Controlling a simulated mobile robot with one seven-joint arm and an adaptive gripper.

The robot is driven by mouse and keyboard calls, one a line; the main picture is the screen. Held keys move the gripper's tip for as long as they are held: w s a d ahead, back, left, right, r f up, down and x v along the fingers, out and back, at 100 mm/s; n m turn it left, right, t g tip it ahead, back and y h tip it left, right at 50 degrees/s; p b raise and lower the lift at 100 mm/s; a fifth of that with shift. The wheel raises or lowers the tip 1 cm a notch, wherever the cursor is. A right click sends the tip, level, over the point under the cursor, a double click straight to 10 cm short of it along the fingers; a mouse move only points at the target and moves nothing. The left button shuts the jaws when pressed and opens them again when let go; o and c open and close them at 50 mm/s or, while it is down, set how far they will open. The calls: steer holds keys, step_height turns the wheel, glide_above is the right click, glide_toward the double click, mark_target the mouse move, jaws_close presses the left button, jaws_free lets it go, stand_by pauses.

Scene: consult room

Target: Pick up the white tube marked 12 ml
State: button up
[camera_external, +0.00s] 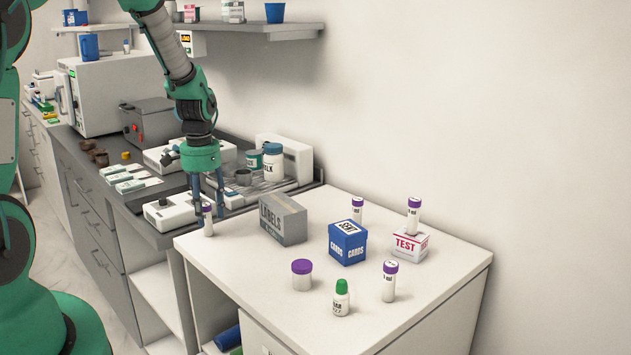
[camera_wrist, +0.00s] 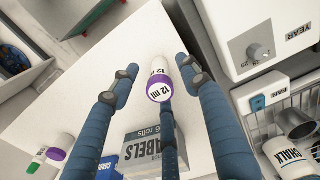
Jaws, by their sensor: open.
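The white tube marked 12 ml, with a purple cap, stands in the middle of the wrist view (camera_wrist: 160,84). In the external view the tube (camera_external: 208,222) stands upright near the left back part of the white table top (camera_external: 250,262). My gripper (camera_external: 208,203) is right above and around it, pointing down. In the wrist view the blue fingers of my gripper (camera_wrist: 157,76) are spread on both sides of the tube, with one finger below it in the picture. I see a gap on the left and right; contact with the lower finger is unclear.
The grey labels box (camera_external: 284,220) stands close to the right of my gripper. Farther right are a blue cards box (camera_external: 347,243), a test box (camera_external: 409,244) with a tube on top, a jar (camera_external: 302,276), a green-capped bottle (camera_external: 341,298) and another tube (camera_external: 390,281).

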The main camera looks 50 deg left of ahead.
steer(key=shift+f, duration=0.35)
steer(key=shift+c, duration=0.3)
steer(key=c, duration=0.9)
